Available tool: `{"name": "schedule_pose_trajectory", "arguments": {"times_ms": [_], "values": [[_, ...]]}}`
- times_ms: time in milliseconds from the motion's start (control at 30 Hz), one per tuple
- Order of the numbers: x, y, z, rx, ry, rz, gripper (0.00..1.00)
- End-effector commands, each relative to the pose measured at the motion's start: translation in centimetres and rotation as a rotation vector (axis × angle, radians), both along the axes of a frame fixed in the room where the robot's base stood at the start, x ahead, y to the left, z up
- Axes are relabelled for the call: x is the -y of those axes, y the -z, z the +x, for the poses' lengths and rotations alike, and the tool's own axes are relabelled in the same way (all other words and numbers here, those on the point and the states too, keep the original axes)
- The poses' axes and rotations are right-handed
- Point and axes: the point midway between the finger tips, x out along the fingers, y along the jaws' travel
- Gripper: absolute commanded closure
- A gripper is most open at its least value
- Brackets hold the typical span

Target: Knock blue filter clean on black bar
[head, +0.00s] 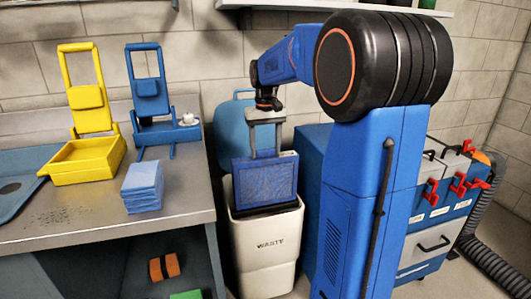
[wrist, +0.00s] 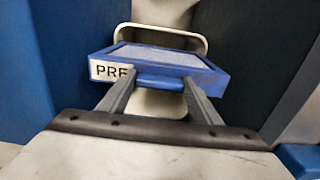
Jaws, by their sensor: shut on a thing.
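My gripper (head: 265,153) is shut on the upper edge of the blue filter (head: 265,181), a framed panel with a mesh face. The filter hangs upright over the open top of a white bin marked WASTE (head: 268,245). In the wrist view both fingers (wrist: 158,95) meet the near edge of the filter (wrist: 205,60), next to a white label reading PRE. A dark strip, perhaps the black bar (head: 262,211), shows at the bin's top just below the filter. Whether the filter touches it I cannot tell.
A steel bench (head: 190,190) stands on the left with a yellow stand (head: 87,110), a blue stand (head: 152,100) and a stack of light-blue cloths or pads (head: 142,186). Dark specks lie on the bench. A blue cabinet with red-handled tools (head: 435,215) and a grey hose (head: 490,255) are at right.

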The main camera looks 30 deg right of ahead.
Motion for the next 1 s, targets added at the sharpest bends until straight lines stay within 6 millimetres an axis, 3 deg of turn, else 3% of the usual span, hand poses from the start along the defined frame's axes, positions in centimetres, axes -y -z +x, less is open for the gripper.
{"name": "schedule_pose_trajectory", "arguments": {"times_ms": [433,1000], "values": [[0.0,-0.7,0.0,0.000,0.000,0.000,0.84],[0.0,1.8,0.0,-0.001,0.000,0.000,0.84]]}}
